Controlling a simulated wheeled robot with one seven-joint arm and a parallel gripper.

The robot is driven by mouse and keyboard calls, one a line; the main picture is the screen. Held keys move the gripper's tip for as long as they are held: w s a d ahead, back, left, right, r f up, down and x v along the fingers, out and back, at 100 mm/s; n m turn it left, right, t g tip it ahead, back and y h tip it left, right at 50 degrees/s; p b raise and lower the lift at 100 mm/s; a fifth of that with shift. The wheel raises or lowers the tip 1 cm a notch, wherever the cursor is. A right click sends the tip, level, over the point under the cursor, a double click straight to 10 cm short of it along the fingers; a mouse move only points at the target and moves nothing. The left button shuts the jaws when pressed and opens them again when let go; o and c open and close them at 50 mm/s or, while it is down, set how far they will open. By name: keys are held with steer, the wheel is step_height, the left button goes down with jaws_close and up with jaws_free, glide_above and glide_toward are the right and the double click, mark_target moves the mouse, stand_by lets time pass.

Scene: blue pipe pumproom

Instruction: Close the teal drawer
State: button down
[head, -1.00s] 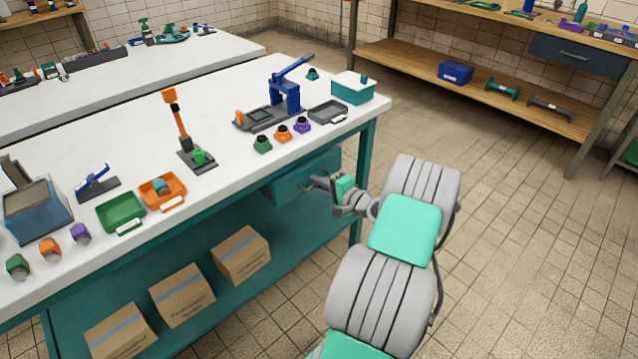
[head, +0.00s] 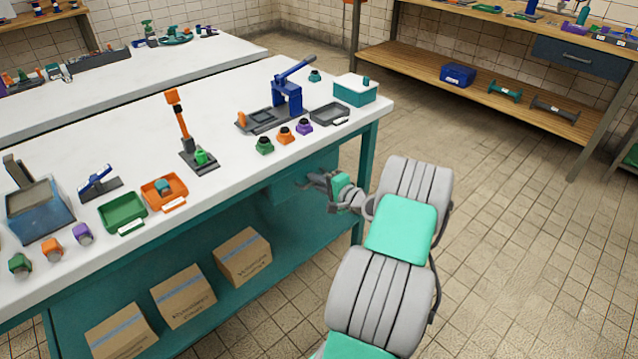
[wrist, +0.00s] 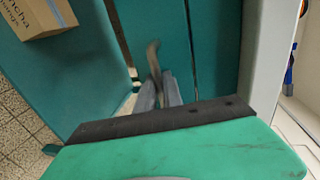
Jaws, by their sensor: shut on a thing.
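The teal drawer (head: 288,190) is under the right end of the white-topped workbench, its front close to the bench's side. My gripper (head: 314,180) is at the drawer front, below the table edge. In the wrist view, my gripper (wrist: 158,90) has its two grey fingers close together on the drawer handle (wrist: 153,57), a curved grey-brown bar. The teal drawer front (wrist: 155,22) fills the area behind the handle. My gripper hides part of the drawer front in the head view, and I cannot tell whether a small gap is left.
The teal bench leg (head: 367,170) stands just right of my gripper. Cardboard boxes (head: 243,257) sit on the lower shelf. The white tabletop (head: 130,150) holds trays, a blue press (head: 287,95) and knobs near its edge. The tiled floor at right is clear.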

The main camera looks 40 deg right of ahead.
steer(key=shift+w+r, duration=0.1)
steer(key=c, duration=1.8)
jaws_free()
steer(key=shift+o, duration=0.2)
steer(key=p+v, duration=0.1)
steer(key=v, duration=0.6)
steer(key=shift+s, duration=0.4)
